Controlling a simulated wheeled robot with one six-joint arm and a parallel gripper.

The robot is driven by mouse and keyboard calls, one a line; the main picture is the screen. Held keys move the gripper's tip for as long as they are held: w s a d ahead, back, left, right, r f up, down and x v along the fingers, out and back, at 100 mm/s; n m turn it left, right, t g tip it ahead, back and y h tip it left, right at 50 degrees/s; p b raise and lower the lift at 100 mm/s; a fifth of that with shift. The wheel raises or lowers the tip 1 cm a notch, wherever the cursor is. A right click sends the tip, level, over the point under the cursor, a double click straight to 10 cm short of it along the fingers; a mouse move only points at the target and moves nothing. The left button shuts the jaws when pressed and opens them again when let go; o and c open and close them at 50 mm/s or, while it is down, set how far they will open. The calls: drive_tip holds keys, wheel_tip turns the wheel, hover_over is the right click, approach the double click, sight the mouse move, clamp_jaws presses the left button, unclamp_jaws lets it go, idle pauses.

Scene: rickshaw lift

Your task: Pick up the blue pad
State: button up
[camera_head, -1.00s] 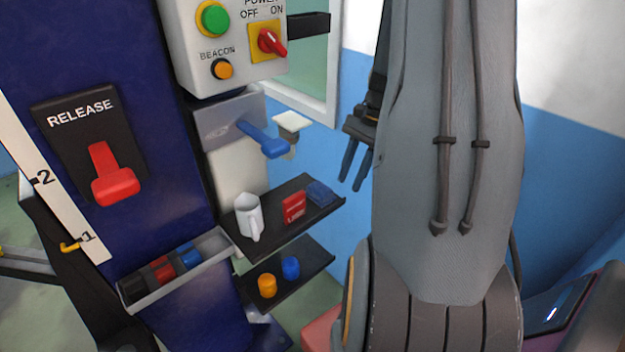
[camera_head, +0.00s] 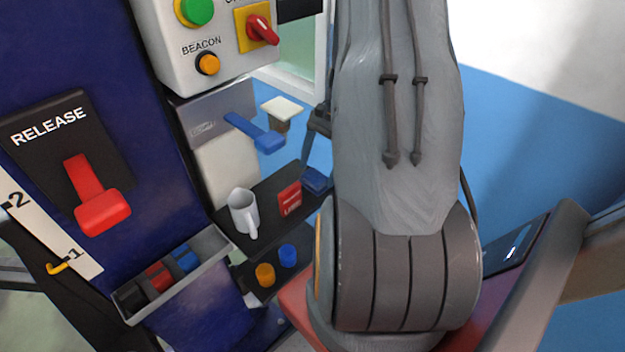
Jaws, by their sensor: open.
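The blue pad (camera_head: 315,181) lies at the right end of the upper black shelf (camera_head: 268,236), just right of the red box. My arm hides its right side in part. My gripper (camera_head: 309,150) shows partly at the left edge of my arm, with its fingers pointing down above the pad and apart from it. It is open and holds nothing visible. Much of the gripper is hidden behind my arm.
A white mug (camera_head: 243,213) and a red box (camera_head: 289,198) share the shelf. Orange (camera_head: 265,275) and blue (camera_head: 288,255) cylinders stand on the lower shelf. A blue lever (camera_head: 256,133) juts out above. A grey tray (camera_head: 180,276) is at left.

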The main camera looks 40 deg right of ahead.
drive_tip(key=shift+a+f, duration=0.3)
drive_tip(key=shift+f, duration=0.2)
drive_tip(key=c, duration=1.3)
drive_tip(key=shift+o, duration=0.2)
drive_tip(key=shift+r, duration=0.15)
drive_tip(key=shift+r+b, duration=0.45)
drive_tip(key=shift+r, duration=0.35)
drive_tip(key=shift+s+d+r+b, duration=0.1)
drive_tip(key=shift+s+r+b, duration=0.15)
drive_tip(key=shift+r+b, duration=0.4)
drive_tip(key=s+d+b, duration=0.2)
drive_tip(key=s, duration=0.6)
drive_tip(key=s+d+b, duration=0.1)
drive_tip(key=s+b, duration=0.1)
drive_tip(key=s, duration=0.7)
drive_tip(key=shift+d+r, duration=0.15)
drive_tip(key=shift+d, duration=0.2)
